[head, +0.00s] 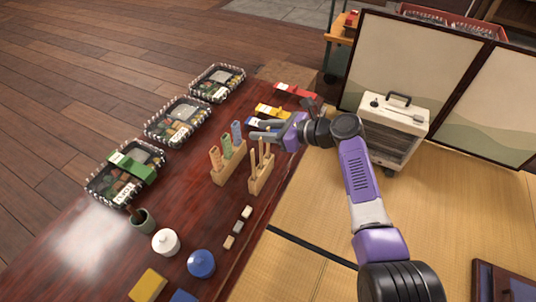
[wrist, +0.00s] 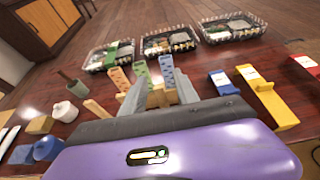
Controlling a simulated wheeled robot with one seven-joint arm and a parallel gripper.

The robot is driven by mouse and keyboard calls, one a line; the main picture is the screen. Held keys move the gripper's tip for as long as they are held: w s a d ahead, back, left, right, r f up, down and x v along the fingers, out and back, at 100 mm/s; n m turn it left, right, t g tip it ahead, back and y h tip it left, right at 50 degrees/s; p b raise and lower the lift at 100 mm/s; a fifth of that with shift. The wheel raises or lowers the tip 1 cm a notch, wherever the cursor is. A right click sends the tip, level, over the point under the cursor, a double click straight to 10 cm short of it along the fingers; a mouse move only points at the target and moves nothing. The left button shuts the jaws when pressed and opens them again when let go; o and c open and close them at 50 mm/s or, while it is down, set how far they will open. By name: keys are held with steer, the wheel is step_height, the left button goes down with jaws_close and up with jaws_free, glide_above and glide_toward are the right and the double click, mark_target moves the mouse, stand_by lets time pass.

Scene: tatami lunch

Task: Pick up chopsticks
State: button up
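Thin plain wooden sticks, which look like the chopsticks (head: 253,158), stand upright in a slotted wooden stand (head: 259,182) on the dark red table. A second wooden stand (head: 229,173) to its left holds orange, green and blue patterned upright strips (head: 226,146), possibly chopstick sleeves; the strips also show beyond my fingers in the wrist view (wrist: 141,73). My gripper (head: 264,131) is above and just behind the plain sticks, its fingers apart. In the wrist view my gripper (wrist: 158,92) has pale wood showing between its fingers; I cannot tell whether it touches them. The fingers hide part of the stands.
Packed lunch boxes (head: 178,121) line the table's left side. Yellow (head: 272,111), red (head: 295,91) and blue items lie behind my gripper. Small blocks (head: 238,227), a white jar (head: 166,242), a blue jar (head: 201,263) and a green cup (head: 143,221) are nearer. A case (head: 394,130) stands right.

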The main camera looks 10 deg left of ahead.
steer(key=shift+w+a+f, duration=0.15)
steer(key=shift+a+f, duration=0.05)
steer(key=shift+a, duration=0.25)
steer(key=shift+c, duration=0.5)
jaws_close()
step_height(320, 180, up, 28)
steer(key=p, duration=2)
steer(key=shift+r, duration=0.25)
